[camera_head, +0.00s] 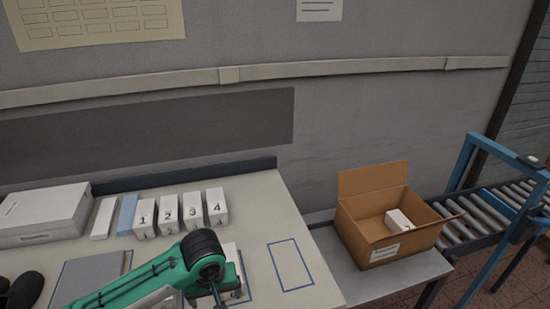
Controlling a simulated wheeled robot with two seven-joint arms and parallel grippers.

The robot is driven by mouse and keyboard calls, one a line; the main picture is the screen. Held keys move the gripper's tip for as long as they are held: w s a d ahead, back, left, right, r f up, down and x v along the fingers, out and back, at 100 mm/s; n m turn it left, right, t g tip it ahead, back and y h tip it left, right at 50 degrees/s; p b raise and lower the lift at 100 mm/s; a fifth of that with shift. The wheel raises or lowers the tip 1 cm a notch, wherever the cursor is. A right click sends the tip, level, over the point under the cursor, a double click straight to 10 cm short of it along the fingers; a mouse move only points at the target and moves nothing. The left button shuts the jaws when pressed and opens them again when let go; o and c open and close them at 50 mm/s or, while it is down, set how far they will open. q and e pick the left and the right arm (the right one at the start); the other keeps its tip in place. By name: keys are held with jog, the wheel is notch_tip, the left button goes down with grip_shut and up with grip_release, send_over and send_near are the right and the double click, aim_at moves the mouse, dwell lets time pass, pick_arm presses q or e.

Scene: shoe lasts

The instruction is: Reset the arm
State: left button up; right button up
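My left arm (150,275), green with a black joint (203,250), comes in from the lower left over the table. Its end points down at the bottom edge of the view. The dark part there, seemingly my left gripper (220,294), is mostly hidden and cut off, so its fingers cannot be made out. A white box (231,252) stands right behind and beside it, partly covered by the arm; whether they touch cannot be told. My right gripper is not in view.
White boxes numbered 1 (145,217), 2 (168,213), 3 (192,210) and 4 (216,206) stand in a row. A blue-outlined rectangle (291,265) is empty. An open cardboard box (385,243) holding a small white box (398,221) stands right, before a roller conveyor (490,212).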

pick_arm(q)
jog(key=s+d+f+m+t+h, duration=0.1)
jog(key=s+d+f+m+h, duration=0.25)
jog(key=s, duration=0.55)
jog(key=s+a+f+m+t+y, duration=0.1)
jog(key=s+a+f+m+y, duration=0.2)
jog(key=s+a, duration=0.9)
notch_tip(320, 180, down, 32)
jog(key=n+g, duration=0.1)
jog(key=s+a+f, duration=0.2)
jog(key=s+f, duration=0.7)
jog(key=f, duration=0.1)
jog(key=s+a+f+g, duration=0.1)
jog(key=s+f, duration=0.9)
jog(key=shift+s+a, duration=0.25)
jog(key=shift+a, duration=0.1)
